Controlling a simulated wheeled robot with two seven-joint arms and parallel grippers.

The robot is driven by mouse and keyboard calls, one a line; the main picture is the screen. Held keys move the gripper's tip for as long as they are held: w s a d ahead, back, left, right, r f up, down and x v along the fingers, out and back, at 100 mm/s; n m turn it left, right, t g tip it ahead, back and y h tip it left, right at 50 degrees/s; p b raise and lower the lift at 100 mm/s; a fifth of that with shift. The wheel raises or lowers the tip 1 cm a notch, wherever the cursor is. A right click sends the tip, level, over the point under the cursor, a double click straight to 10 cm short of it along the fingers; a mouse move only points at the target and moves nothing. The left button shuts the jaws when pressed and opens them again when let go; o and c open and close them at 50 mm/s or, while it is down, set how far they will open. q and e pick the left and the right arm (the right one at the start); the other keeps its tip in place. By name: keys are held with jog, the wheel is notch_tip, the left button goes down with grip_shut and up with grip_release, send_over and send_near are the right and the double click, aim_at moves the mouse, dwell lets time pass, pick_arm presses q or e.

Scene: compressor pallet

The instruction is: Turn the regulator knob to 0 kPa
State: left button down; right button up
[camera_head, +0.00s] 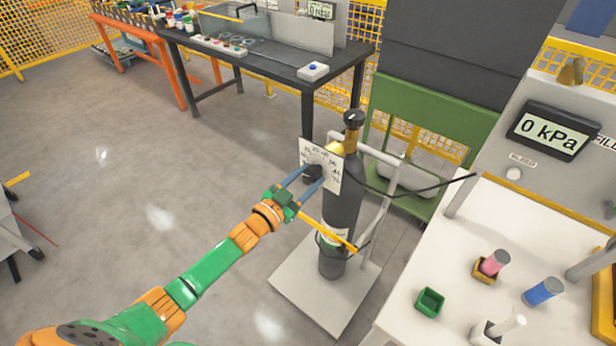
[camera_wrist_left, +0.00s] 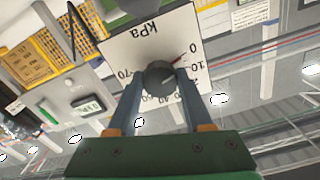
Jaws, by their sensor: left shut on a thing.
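The dark round regulator knob (camera_wrist_left: 160,79) sits on a white square dial plate (camera_wrist_left: 190,25) with black numbers and "kPa", seen upside down in the left wrist view. A red pointer at the knob is directed toward the 0 mark. In the head view the knob (camera_head: 312,172) and the plate (camera_head: 331,176) are on the front of a dark gas cylinder (camera_head: 342,205). My left gripper (camera_head: 307,181) is shut on the knob, one finger on each side. A display (camera_head: 553,130) at right reads "0 kPa". My right gripper is not in view.
The cylinder stands upright on a pale trolley (camera_head: 299,294) with a rail frame. A black hose (camera_head: 420,190) runs from it to the right. A white bench (camera_head: 447,268) with small cups stands at right.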

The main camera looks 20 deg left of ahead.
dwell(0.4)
pick_arm(q)
jog(key=shift+c, duration=1.5)
grip_release()
jog(key=v, duration=0.7)
